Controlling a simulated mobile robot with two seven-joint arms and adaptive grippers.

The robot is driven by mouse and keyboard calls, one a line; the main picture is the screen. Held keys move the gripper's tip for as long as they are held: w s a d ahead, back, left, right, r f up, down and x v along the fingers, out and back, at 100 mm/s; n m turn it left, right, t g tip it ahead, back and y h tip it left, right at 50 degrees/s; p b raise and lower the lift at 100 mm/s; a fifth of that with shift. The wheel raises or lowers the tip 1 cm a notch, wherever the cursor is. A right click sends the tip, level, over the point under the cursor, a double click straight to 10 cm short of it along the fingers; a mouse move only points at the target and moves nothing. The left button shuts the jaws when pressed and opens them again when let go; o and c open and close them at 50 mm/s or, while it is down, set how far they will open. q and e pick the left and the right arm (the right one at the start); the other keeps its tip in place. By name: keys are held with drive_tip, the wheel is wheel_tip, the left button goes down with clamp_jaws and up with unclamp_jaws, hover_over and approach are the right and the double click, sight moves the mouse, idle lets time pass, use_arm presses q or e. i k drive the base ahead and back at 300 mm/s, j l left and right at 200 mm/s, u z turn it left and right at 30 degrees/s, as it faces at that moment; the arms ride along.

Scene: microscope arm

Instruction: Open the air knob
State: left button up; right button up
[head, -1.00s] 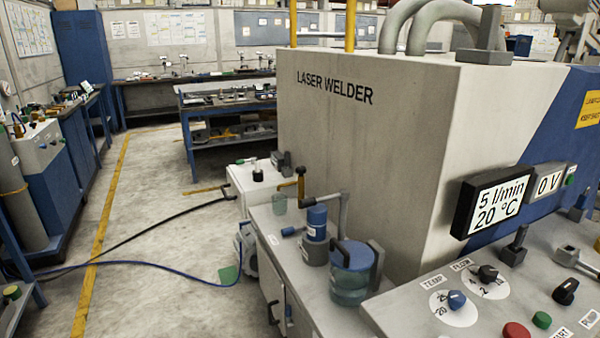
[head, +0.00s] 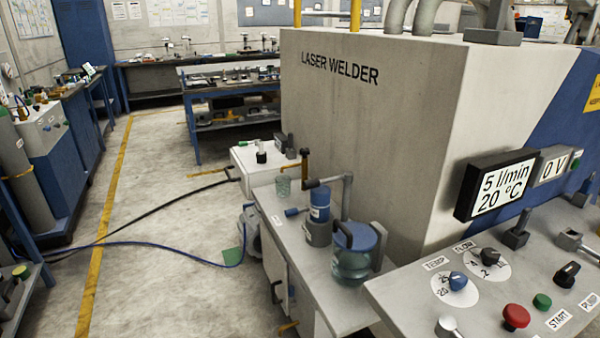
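No control in the head view carries a readable "air" label, so I cannot tell which one is the air knob. The console at the lower right has a blue TEMP knob (head: 457,281), a black FLOW knob (head: 490,257) and another black knob (head: 566,274). A white box (head: 254,163) beside the laser welder has a small black-topped part (head: 261,153) and a green piece (head: 248,142) on top. Neither of my grippers is in view.
The large laser welder (head: 368,150) fills the middle. A grey bench (head: 300,262) with a blue-lidded jar (head: 354,258) stands before it. A red button (head: 516,316) is on the console. Hoses cross the floor (head: 165,215) at left, which is otherwise mostly open.

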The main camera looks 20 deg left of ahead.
sight(305, 151)
drive_tip(key=z, duration=0.7)
drive_tip(key=i+j+z, duration=0.15)
drive_tip(key=j+z, duration=0.3)
drive_tip(key=j, duration=0.3)
drive_tip(key=j+z, duration=0.45)
drive_tip(key=j, duration=0.3)
drive_tip(key=k+j+z, duration=0.15)
drive_tip(key=j+z, duration=0.3)
drive_tip(key=j, duration=0.35)
